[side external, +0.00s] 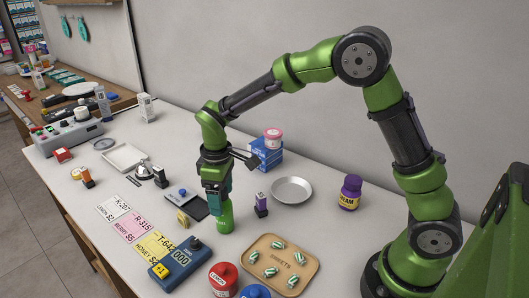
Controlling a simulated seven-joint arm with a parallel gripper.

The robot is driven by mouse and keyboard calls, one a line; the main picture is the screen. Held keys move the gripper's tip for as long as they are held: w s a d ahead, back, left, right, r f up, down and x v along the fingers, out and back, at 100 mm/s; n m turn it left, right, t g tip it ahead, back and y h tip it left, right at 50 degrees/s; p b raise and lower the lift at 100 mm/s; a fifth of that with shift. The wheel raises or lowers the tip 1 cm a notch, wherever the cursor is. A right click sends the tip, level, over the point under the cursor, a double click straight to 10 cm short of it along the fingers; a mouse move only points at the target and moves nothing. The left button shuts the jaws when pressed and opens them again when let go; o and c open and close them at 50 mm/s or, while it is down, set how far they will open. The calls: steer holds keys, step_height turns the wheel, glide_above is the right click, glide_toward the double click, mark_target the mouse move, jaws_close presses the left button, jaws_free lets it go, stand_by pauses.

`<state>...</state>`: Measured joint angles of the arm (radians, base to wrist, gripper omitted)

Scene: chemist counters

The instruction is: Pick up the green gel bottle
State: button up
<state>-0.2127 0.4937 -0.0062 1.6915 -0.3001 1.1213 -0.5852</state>
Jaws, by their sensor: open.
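The green gel bottle (225,222) stands upright on the white counter, in the middle of the side external view. My gripper (217,205) points down directly over it and is open. The fingers reach down at the bottle's top and hide its upper part. I cannot tell whether they touch the bottle.
A wooden sweets tray (307,276), a blue device (176,268) and a red jar (222,279) are in front. A metal dish (291,190) lies behind right.

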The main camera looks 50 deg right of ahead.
steer(key=shift+f, duration=0.75)
steer(key=c, duration=1.2)
steer(key=shift+r, duration=0.15)
